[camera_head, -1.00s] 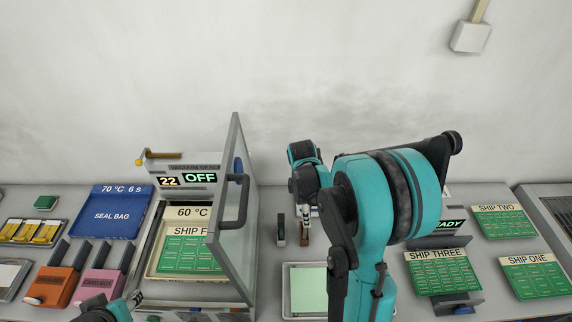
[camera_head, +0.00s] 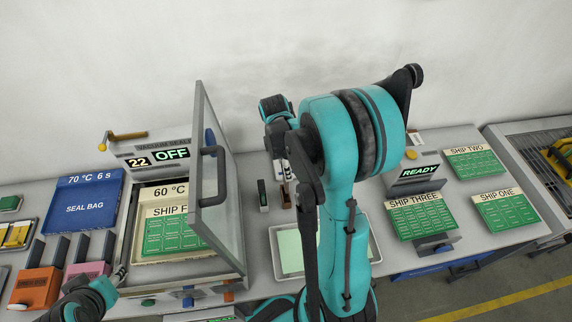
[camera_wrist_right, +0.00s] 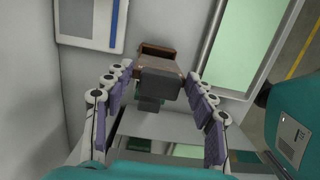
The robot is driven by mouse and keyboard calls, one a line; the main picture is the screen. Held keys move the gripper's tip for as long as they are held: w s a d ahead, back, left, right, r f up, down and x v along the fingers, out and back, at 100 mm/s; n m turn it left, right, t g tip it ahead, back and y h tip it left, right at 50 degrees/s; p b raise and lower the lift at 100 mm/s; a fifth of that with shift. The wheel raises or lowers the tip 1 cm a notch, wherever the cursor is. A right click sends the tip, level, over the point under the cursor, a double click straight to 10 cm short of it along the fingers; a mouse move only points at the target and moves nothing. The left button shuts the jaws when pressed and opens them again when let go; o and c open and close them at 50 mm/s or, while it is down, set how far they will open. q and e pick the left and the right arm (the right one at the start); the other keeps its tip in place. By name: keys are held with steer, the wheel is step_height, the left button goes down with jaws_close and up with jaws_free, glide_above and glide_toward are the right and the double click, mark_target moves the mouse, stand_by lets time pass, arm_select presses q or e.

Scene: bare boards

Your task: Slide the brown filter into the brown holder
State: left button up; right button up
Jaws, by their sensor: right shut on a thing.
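My right gripper (camera_wrist_right: 160,78) has its fingertips on both sides of a brown filter (camera_wrist_right: 156,68) with a dark block at its near end. In the right wrist view the brown holder (camera_wrist_right: 156,49) shows just beyond the filter, its rim partly covered by it. I cannot tell how far the filter sits inside the holder. In the head view my right gripper (camera_head: 284,172) points down above the small brown holder (camera_head: 287,200), with my arm hiding part of the spot. My left gripper (camera_head: 120,274) is at the lower left, too small to read.
A dark holder (camera_head: 262,196) stands just left of the brown one. A sealer with its clear lid (camera_head: 216,180) raised stands further left. A pale green-centred tray (camera_head: 283,252) lies in front. Green SHIP cards (camera_head: 420,215) and a READY unit (camera_head: 415,174) are to the right.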

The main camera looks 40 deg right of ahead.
steer(key=shift+f+b, duration=1.6)
steer(key=shift+f, duration=0.6)
steer(key=shift+b, duration=0.3)
steer(key=shift+f+b, duration=2.2)
steer(key=shift+f, duration=0.35)
steer(key=o, duration=1.2)
steer(key=shift+o, duration=0.2)
step_height(320, 180, up, 12)
steer(key=a, duration=0.1)
steer(key=shift+w+a, duration=0.2)
steer(key=shift+w, duration=0.15)
